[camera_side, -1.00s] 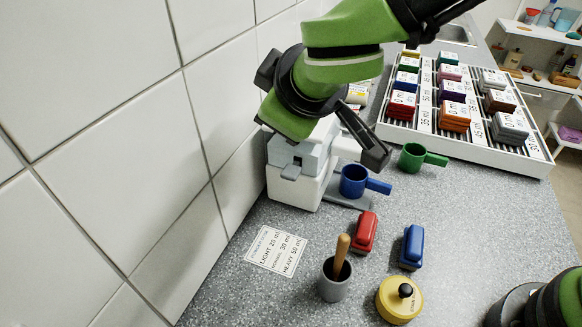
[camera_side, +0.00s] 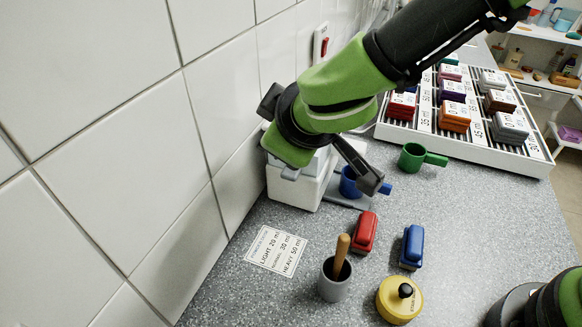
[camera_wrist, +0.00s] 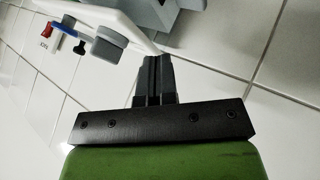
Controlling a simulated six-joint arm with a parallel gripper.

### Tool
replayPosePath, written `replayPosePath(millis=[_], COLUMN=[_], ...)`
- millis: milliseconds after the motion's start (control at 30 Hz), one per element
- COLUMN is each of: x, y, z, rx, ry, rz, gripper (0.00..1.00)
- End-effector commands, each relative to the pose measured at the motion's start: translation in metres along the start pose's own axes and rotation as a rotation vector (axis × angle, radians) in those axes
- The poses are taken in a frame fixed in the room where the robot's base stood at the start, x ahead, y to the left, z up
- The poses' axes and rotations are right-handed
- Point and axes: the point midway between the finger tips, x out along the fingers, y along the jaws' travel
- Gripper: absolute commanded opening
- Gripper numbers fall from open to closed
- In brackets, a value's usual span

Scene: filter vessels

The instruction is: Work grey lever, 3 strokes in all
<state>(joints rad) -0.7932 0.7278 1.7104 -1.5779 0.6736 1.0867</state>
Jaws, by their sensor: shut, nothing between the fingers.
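The white dispenser (camera_side: 290,190) stands against the tiled wall with a grey top. A small light-grey tab, which looks like the grey lever (camera_side: 289,173), shows at its front just below my green wrist. My wrist hides most of the dispenser's top. In the wrist view my gripper (camera_wrist: 155,62) is shut and empty, with its dark fingers together. A grey rounded part (camera_wrist: 104,48) on the white body is left of the fingertips, apart from them in the picture. I cannot tell whether the fingers touch the lever.
A blue cup (camera_side: 349,184) stands at the dispenser, partly hidden by my arm. A green cup (camera_side: 412,157), red block (camera_side: 365,232), blue block (camera_side: 412,246), grey pot (camera_side: 335,281) and yellow lidded pot (camera_side: 398,300) stand nearby. The rack (camera_side: 470,146) is behind.

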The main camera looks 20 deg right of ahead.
Motion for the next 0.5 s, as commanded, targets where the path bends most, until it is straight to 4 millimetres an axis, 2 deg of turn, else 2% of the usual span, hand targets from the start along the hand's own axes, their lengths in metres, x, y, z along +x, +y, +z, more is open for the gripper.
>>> replayPosePath(millis=[200, 500], x=[0.017, 0.022], y=[-0.012, -0.017], z=[0.013, 0.016], rx=[-0.002, -0.001], ry=[-0.003, 0.0], rz=[0.0, -0.001], gripper=[0.0, 0.0])
